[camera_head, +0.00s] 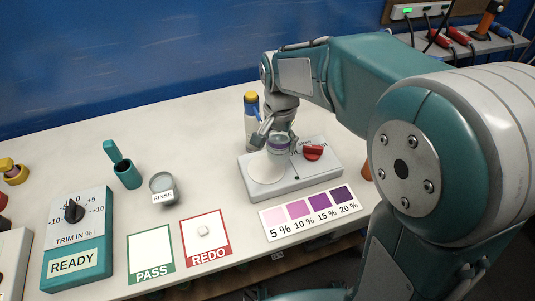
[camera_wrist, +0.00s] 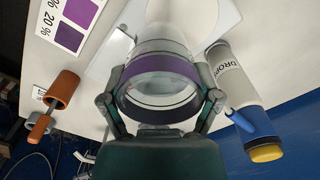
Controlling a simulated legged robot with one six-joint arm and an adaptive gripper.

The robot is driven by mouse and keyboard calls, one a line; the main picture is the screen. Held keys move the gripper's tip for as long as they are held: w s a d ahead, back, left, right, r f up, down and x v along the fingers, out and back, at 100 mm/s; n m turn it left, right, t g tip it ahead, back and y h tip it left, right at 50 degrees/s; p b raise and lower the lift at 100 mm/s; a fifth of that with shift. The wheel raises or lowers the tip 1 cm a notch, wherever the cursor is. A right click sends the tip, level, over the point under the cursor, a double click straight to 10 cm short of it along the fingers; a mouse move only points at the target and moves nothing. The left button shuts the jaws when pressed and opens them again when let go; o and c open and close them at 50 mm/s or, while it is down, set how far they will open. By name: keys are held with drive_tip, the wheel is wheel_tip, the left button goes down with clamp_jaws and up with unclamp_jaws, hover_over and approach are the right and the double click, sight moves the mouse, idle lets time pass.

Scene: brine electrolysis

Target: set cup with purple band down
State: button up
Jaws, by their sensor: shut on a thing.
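My gripper (camera_head: 278,134) is shut on the cup with the purple band (camera_head: 279,143). In the wrist view the cup (camera_wrist: 162,82) is clear glass with a purple band near its rim, held between the two fingers. The head view shows the cup above the back part of a white device (camera_head: 262,187) with a round pale plate (camera_head: 266,166) and a red knob (camera_head: 313,152). The cup is behind and to the right of the plate. I cannot tell whether its base touches anything.
A dropper bottle (camera_wrist: 235,80) with a yellow end stands close beside the gripper. A purple colour chart (camera_head: 310,212) lies in front of the device. PASS (camera_head: 151,252) and REDO (camera_head: 205,250) cards, a RINSE dish (camera_head: 163,184) and a teal holder (camera_head: 127,175) are left. The back-left tabletop is clear.

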drive_tip(key=a+f, duration=0.1)
drive_tip(key=w+a+f, duration=0.1)
drive_tip(key=a+f, duration=0.1)
drive_tip(key=shift+w+a+f, duration=0.1)
drive_tip(key=shift+a+f, duration=0.1)
drive_tip(key=shift+f, duration=0.1)
drive_tip(key=shift+d+f, duration=0.15)
drive_tip(key=shift+f, duration=0.55)
drive_tip(key=shift+d+f, duration=0.1)
drive_tip(key=shift+f, duration=0.6)
drive_tip(key=o, duration=1.1)
drive_tip(key=shift+a+f, duration=0.1)
